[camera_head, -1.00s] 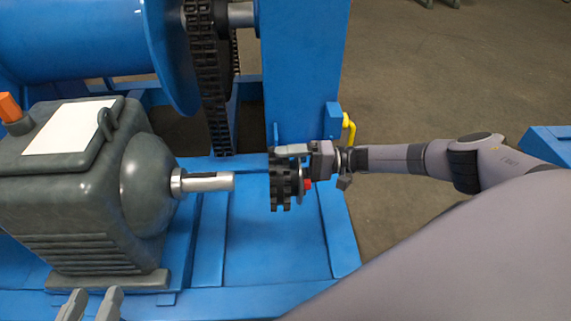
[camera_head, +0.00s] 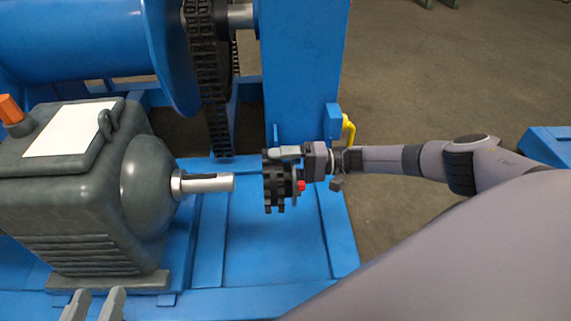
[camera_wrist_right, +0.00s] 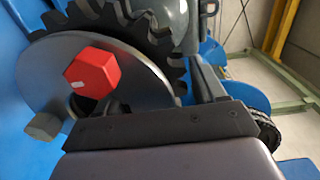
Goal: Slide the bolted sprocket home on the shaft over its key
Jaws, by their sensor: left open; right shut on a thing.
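The sprocket (camera_head: 273,186) is a dark toothed wheel, held upright by my right gripper (camera_head: 288,154), which is shut on its upper rim. A red bolt head (camera_head: 301,186) shows on its right face. In the right wrist view the sprocket's teeth (camera_wrist_right: 160,52), a grey disc and the red bolt head (camera_wrist_right: 92,72) show close up. The bare silver shaft (camera_head: 208,183) sticks out of the grey motor to the right. The sprocket is apart from the shaft tip, with a gap between. The key cannot be made out. My left gripper (camera_head: 93,305) is open and empty at the bottom left.
The grey motor (camera_head: 80,190) stands on the blue frame (camera_head: 270,250). A dark chain (camera_head: 212,90) hangs beside the blue drum (camera_head: 80,40). A blue post (camera_head: 300,70) with a yellow handle (camera_head: 348,130) stands behind my right gripper. The frame below the sprocket is clear.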

